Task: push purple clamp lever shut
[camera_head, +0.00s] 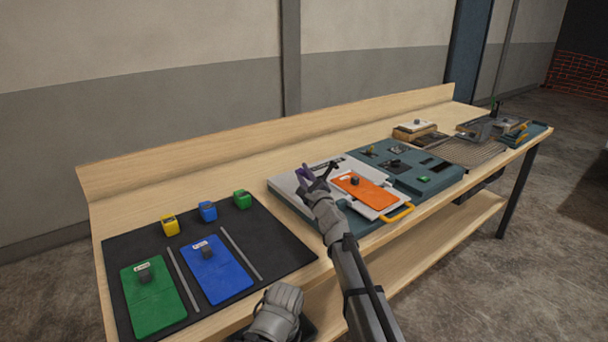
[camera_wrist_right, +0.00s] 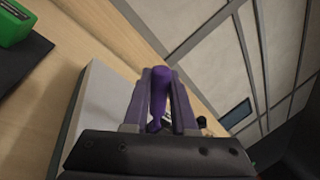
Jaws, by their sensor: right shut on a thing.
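The purple clamp lever (camera_head: 303,171) stands up at the back left of the light grey console fixture (camera_head: 285,185). In the right wrist view the lever (camera_wrist_right: 160,88) is upright between the two fingers. My right gripper (camera_head: 316,174) is at the lever and shut on it; its fingers also show in the right wrist view (camera_wrist_right: 161,100). The lever's base is partly hidden by the gripper. An orange plate (camera_head: 365,190) with a dark knob lies on the fixture to the right of the gripper. My left gripper's fingers are not visible.
A black mat (camera_head: 125,240) on the left holds a green plate (camera_head: 150,300), a blue plate (camera_head: 216,268) and small yellow, blue and green blocks. A teal panel (camera_head: 420,182) and more gear stand to the right. The bench has a raised back edge.

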